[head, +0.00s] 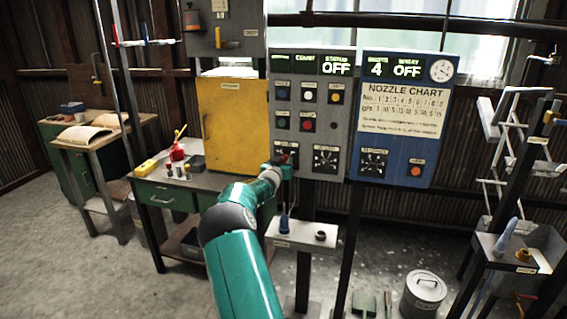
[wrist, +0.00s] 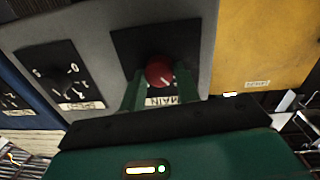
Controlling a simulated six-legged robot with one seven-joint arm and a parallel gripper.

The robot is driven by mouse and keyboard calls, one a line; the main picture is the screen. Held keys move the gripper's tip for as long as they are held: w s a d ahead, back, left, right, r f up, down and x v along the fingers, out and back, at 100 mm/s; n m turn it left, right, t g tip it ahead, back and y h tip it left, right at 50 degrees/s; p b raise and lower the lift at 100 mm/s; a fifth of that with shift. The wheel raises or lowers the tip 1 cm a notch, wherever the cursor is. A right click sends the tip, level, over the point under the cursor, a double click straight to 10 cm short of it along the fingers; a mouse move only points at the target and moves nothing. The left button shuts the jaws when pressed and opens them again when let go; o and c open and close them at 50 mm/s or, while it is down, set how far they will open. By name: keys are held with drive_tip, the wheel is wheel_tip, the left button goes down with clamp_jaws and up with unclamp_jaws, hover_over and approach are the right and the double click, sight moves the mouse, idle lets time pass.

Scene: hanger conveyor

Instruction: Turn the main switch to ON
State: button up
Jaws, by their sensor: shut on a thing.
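The main switch (wrist: 159,71) is a round red knob on a black square plate, with a label reading MAIN beside it in the wrist view. My gripper (wrist: 158,84) has its two green fingers on either side of the knob and is shut on it. In the head view my gripper (head: 284,165) is at the lower left of the grey control panel (head: 312,100), and my arm and gripper partly cover the switch. The panel's status display (head: 338,67) reads OFF. The knob's pointer direction is hard to make out.
A second black dial (head: 325,158) sits beside the switch. A blue panel (head: 405,110) with a nozzle chart stands to the right, its display also showing OFF. A yellow cabinet (head: 233,125) is close on the left. A small shelf (head: 300,237) juts out below the panel.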

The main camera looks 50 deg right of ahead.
drive_tip(key=m, duration=0.8)
drive_tip(key=shift+s+y, duration=0.15)
drive_tip(key=shift+y, duration=0.15)
drive_tip(key=m, duration=0.4)
drive_tip(key=shift+m+t, duration=0.3)
drive_tip(key=shift+m, duration=1.7)
drive_tip(key=o, duration=1)
